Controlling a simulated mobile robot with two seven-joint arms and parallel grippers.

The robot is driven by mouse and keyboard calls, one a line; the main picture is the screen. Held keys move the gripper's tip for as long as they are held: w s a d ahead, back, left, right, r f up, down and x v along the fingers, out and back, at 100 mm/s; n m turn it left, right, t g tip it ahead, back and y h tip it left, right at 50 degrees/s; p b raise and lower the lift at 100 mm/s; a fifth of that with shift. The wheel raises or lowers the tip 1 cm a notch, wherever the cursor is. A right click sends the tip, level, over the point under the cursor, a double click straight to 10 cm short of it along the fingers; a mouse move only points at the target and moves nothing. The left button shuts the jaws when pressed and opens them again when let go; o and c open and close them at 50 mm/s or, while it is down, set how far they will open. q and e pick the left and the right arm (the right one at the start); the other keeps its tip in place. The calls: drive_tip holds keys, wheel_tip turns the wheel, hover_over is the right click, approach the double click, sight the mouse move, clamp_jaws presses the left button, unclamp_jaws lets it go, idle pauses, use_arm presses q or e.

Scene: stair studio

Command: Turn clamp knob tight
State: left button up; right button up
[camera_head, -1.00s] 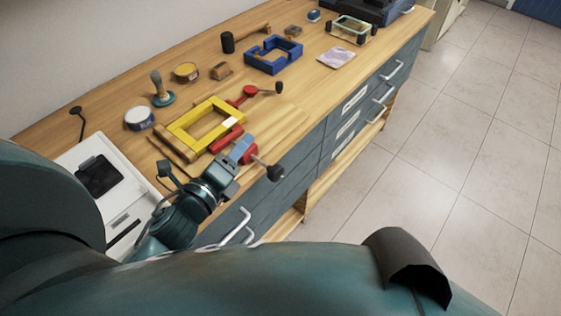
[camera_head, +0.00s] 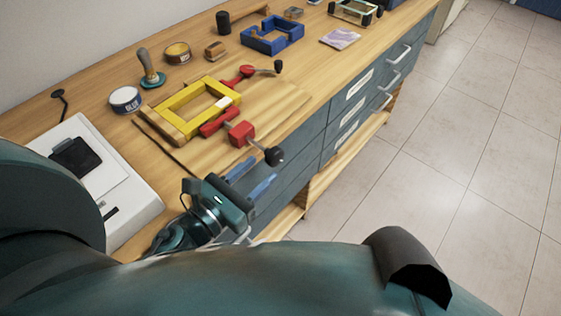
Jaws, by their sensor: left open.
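A red clamp (camera_head: 241,133) lies at the near side of a yellow frame (camera_head: 172,105) on the bench. Its black knob (camera_head: 274,156) sticks out past the bench's front edge. A second red clamp (camera_head: 241,76) with a black knob (camera_head: 278,67) is at the frame's far side. My left gripper (camera_head: 254,177) is open and empty, with its two blue fingers parted. It is below and slightly left of the near knob in the picture, apart from it. My right gripper is not in view.
The yellow frame lies on a wooden board (camera_head: 283,99). A blue frame (camera_head: 290,35), a tin (camera_head: 125,99), a stamp-like handle (camera_head: 149,68) and a white device (camera_head: 128,195) are also on the bench. Drawers with metal handles (camera_head: 399,54) line its front.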

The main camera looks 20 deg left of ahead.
sight(282, 153)
use_arm(q)
drive_tip(key=shift+w+d+r+p, duration=0.2)
drive_tip(key=shift+w+p, duration=0.25)
drive_tip(key=shift+p, duration=0.15)
drive_tip(key=shift+w+d+r+p, duration=0.15)
drive_tip(key=shift+w+p, duration=0.3)
drive_tip(key=shift+p, duration=0.1)
drive_tip(key=x, duration=0.2)
drive_tip(key=p+x, duration=0.1)
drive_tip(key=x, duration=0.1)
drive_tip(key=shift+f, duration=0.2)
drive_tip(key=shift+w+d, duration=0.1)
drive_tip(key=shift+w, duration=0.3)
drive_tip(key=shift+w+d+f+p, duration=0.1)
drive_tip(key=shift+w+d+p, duration=0.05)
drive_tip(key=shift+w+p, duration=0.2)
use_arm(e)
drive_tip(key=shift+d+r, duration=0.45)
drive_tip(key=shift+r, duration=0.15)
use_arm(q)
drive_tip(key=c, duration=0.8)
drive_tip(key=shift+d, duration=0.1)
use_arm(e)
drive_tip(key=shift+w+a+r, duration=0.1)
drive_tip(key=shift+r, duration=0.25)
